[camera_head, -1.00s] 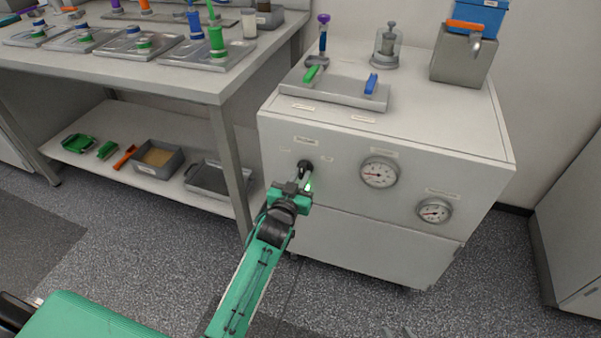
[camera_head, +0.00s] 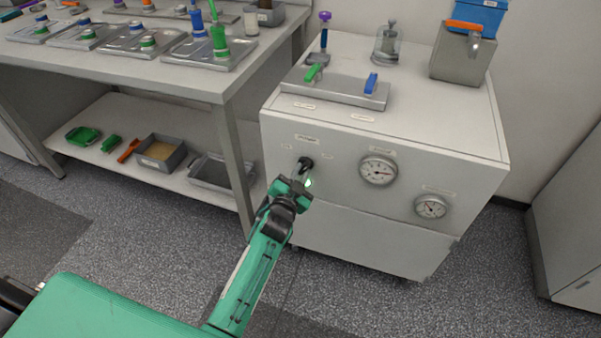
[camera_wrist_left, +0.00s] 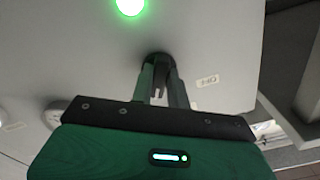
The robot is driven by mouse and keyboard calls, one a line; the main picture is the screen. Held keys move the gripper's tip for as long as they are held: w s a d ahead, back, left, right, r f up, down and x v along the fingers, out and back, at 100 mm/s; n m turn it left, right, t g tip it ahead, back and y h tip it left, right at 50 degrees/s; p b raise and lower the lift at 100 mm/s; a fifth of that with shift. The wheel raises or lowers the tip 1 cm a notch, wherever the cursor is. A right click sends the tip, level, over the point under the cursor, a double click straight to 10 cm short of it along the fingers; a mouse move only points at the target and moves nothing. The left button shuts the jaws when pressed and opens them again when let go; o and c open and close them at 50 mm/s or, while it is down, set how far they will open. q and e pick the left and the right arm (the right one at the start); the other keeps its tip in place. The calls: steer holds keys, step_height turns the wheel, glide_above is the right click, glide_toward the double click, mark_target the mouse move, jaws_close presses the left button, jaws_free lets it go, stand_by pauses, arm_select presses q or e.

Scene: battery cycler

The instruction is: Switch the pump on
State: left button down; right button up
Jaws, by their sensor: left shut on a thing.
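The pump's black knob switch (camera_head: 307,161) is on the upper left of the white cabinet's front (camera_head: 350,215). My left gripper (camera_head: 302,174) reaches it from below and is shut on it. In the left wrist view the two fingers (camera_wrist_left: 160,85) hold the dark knob (camera_wrist_left: 158,60) between them, and its handle is mostly hidden. A green lamp (camera_head: 308,183) is lit close by; it also glows in the left wrist view (camera_wrist_left: 130,5). A small label (camera_wrist_left: 207,80) sits beside the knob, seemingly reading OFF. My right gripper is out of view.
Two round gauges, a larger one (camera_head: 378,171) and a smaller one (camera_head: 430,207), sit right of the knob. A grey tray (camera_head: 335,91) with green and blue handles is on the cabinet top. A bench (camera_head: 190,82) with a lower shelf stands left.

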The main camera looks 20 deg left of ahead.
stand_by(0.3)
arm_select(q)
steer(key=c, duration=1.4)
jaws_free()
steer(key=shift+o, duration=0.2)
